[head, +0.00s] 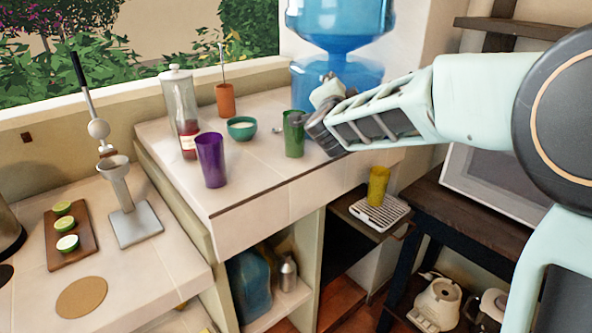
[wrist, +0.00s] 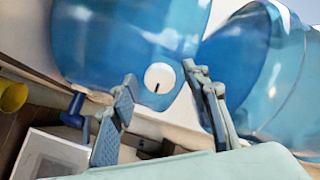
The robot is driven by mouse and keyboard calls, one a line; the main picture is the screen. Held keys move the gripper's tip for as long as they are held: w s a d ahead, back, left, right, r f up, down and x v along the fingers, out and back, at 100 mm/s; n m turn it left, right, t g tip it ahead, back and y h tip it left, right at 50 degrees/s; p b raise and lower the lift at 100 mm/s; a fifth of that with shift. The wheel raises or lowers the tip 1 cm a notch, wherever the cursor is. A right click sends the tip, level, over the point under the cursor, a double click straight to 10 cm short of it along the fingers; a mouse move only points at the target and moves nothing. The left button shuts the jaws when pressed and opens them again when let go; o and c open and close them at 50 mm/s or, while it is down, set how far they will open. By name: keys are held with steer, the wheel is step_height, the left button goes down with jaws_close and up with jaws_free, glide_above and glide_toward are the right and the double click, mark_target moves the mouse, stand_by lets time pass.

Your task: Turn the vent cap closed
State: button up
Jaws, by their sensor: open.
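The vent cap (wrist: 160,77) is a small white round disc with a short dark mark near its lower edge, on the side of a blue water jug (wrist: 120,40). In the wrist view my gripper (wrist: 161,74) is open, with one finger to the left of the cap and one to the right. The fingers look apart from it; how far the cap lies beyond the tips I cannot tell. In the head view my gripper (head: 322,112) is in front of the blue water jug (head: 345,75), and the cap is hidden there.
A green cup (head: 293,134) stands close to my gripper on the tiled counter. A purple cup (head: 211,160), a teal bowl (head: 242,129) and a glass dispenser (head: 180,110) stand farther left. A yellow cup (head: 378,186) sits on a drip tray below. A blue tap (wrist: 74,108) shows left of my fingers.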

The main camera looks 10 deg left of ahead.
steer(key=n+t+p, duration=0.1)
steer(key=n+p, duration=0.8)
steer(key=p, duration=0.1)
